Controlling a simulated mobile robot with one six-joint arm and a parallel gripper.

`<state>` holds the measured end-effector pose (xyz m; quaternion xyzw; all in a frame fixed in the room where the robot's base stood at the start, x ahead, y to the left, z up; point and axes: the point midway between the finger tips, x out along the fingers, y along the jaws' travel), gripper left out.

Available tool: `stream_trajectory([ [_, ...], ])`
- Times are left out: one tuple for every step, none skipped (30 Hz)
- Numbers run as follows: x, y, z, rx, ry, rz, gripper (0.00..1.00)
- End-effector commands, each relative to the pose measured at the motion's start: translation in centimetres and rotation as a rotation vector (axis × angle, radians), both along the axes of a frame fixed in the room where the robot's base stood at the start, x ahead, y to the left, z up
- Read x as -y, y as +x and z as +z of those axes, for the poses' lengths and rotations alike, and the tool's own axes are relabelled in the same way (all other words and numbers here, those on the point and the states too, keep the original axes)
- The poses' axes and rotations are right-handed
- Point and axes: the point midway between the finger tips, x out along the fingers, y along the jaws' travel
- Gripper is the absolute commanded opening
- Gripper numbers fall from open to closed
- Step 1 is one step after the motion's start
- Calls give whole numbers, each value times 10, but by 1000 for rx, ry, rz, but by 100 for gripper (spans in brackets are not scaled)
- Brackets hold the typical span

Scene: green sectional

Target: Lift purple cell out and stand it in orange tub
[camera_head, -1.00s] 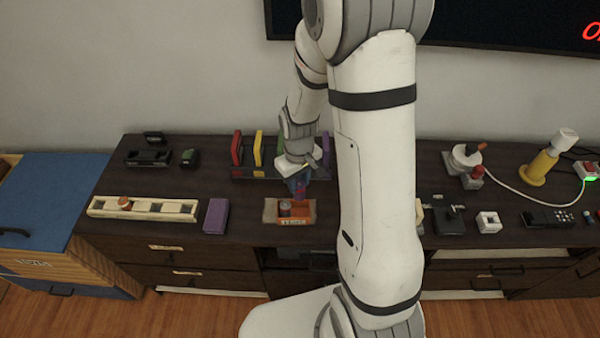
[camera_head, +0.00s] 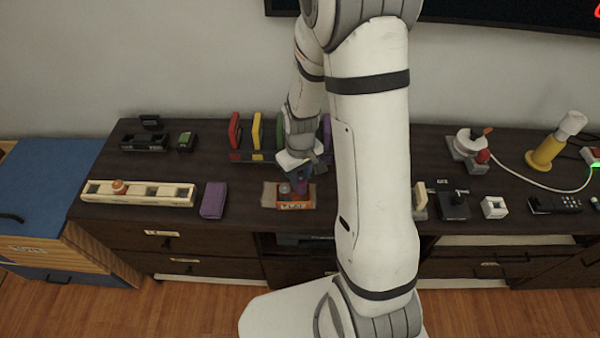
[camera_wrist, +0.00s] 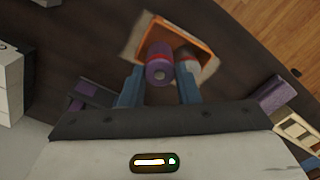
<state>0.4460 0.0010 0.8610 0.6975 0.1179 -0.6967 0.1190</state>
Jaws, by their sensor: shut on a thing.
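The purple cell (camera_wrist: 158,72) is a round cylinder, seen end-on between my finger tips in the wrist view. My gripper (camera_wrist: 160,86) is shut on it, with one blue finger on each side. In the head view my gripper (camera_head: 303,176) hangs over the orange tub (camera_head: 294,207), with the purple cell (camera_head: 300,187) below the fingers. The tub also shows in the wrist view (camera_wrist: 178,31), beneath the cell. Whether the purple cell touches the tub floor cannot be told.
A purple box (camera_head: 213,200) and a cream slotted tray (camera_head: 150,195) lie left of the tub. A rack with coloured slabs (camera_head: 256,131) stands behind my gripper. A black device (camera_head: 453,206) and a white cube (camera_head: 494,207) are to the right.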

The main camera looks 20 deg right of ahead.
Motion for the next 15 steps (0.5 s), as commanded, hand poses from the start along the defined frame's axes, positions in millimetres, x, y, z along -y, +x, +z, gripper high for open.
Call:
stream_trajectory([
  [0, 0, -6, 0, 0, 0, 3],
  [0, 0, -8, 0, 0, 0, 3],
  [0, 0, -10, 0, 0, 0, 3],
  [0, 0, -12, 0, 0, 0, 3],
  [0, 0, -14, 0, 0, -1, 3],
  [0, 0, -16, 0, 0, -1, 3],
  [0, 0, -18, -1, 0, -1, 3],
  [0, 0, -20, -1, 0, -1, 3],
  [0, 0, -22, -1, 0, -1, 3],
  [0, 0, -24, -1, 0, -1, 3],
  [0, 0, -26, -1, 0, -1, 3],
  [1, 0, -28, -1, 0, -1, 3],
  [1, 0, -30, -1, 0, -1, 3],
  [1, 0, -31, -1, 0, -1, 3],
  [1, 0, -33, -1, 0, -1, 3],
])
